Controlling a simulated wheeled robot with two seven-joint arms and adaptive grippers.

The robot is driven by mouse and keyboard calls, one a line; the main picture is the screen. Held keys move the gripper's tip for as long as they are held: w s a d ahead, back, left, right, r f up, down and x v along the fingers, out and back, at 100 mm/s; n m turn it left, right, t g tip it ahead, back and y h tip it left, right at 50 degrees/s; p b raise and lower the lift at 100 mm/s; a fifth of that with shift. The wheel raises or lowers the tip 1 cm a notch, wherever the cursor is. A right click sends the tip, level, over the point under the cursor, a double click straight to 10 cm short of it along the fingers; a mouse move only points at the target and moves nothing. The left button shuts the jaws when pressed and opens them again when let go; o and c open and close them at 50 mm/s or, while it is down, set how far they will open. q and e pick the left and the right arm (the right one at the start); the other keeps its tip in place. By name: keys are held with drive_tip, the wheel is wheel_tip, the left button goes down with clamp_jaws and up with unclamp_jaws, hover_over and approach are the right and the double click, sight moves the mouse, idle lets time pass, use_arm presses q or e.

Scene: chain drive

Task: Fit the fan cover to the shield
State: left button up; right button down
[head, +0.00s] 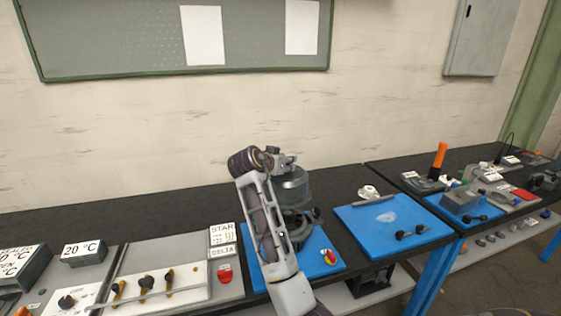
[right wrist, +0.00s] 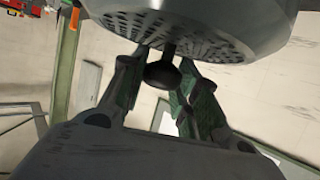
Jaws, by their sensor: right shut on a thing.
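The fan cover (head: 293,190) is a grey-green drum in the head view. In the right wrist view the cover (right wrist: 200,22) shows a perforated face with a dark round knob (right wrist: 163,72) on a short stem. My right gripper (head: 284,160) is above the cover; in the right wrist view its fingers (right wrist: 158,82) stand on both sides of the knob, shut on it. Below the cover in the head view is a dark machine body (head: 297,222), partly hidden by my right arm. I cannot make out the shield separately, or whether the cover touches that body. My left gripper is not in view.
The body stands at a blue mat (head: 322,263) on the black bench. A red and yellow button (head: 329,257) is close by. A second blue mat (head: 385,240) with small parts lies to the right. A control panel (head: 190,290) fills the left. The bench behind is clear.

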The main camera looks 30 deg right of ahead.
sight(292, 191)
drive_tip(key=shift+s+d+m+g, duration=0.3)
drive_tip(key=shift+s, duration=0.1)
drive_tip(key=shift+s+d+f+m+g+h, duration=0.2)
drive_tip(key=shift+s+m+g+h, duration=0.1)
drive_tip(key=shift+h, duration=0.1)
drive_tip(key=shift+a, duration=0.1)
drive_tip(key=shift+f+b, duration=1.7)
drive_tip(key=shift+f, duration=1.15)
idle(0.4)
